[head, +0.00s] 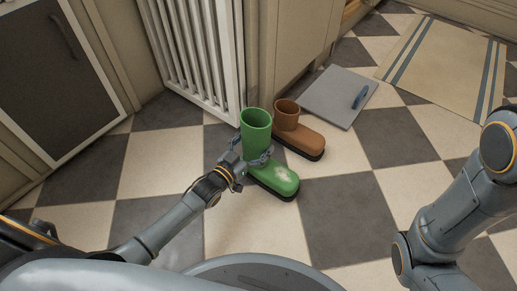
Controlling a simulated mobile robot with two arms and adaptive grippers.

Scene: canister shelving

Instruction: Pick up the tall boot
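The tall boot (256,132) is green with a dark sole and a pale scuffed patch on its toe. It stands upright on the checkered floor, its toe pointing to the lower right. My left gripper (251,155) is at the boot's ankle, with its fingers spread to either side of the lower shaft. Whether they press on the boot cannot be told. My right arm shows at the right edge, but its gripper is out of view.
A shorter brown boot (299,136) stands close behind and right of the green one. A grey board with a blue handle (338,97) lies behind it. A striped mat (440,66) lies at the back right. A white slatted panel (197,45) stands behind the boots. Floor to the left is clear.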

